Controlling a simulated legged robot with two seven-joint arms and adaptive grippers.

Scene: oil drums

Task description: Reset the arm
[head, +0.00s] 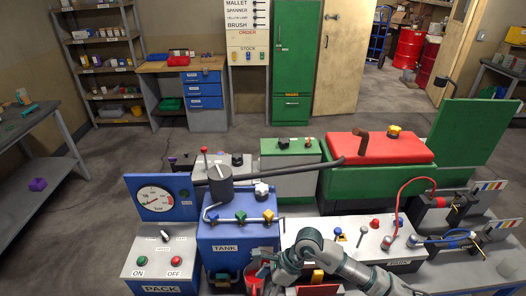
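One grey-green arm of mine comes in from the lower right. It bends in front of the grey console (352,232), and its gripper (262,264) is low in the middle, just right of the blue TANK box (238,236). A small red container (252,284) is right below the gripper at the bottom edge. I cannot tell whether the fingers touch it, or whether they are open or shut. My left gripper is not in view.
The PACK box (160,262) with ON and OFF buttons and a gauge panel (160,197) stand at left. A dark lever (290,170) reaches over the TANK box. A green chest with a red lid (375,148) stands behind. The floor (120,150) beyond is mostly clear.

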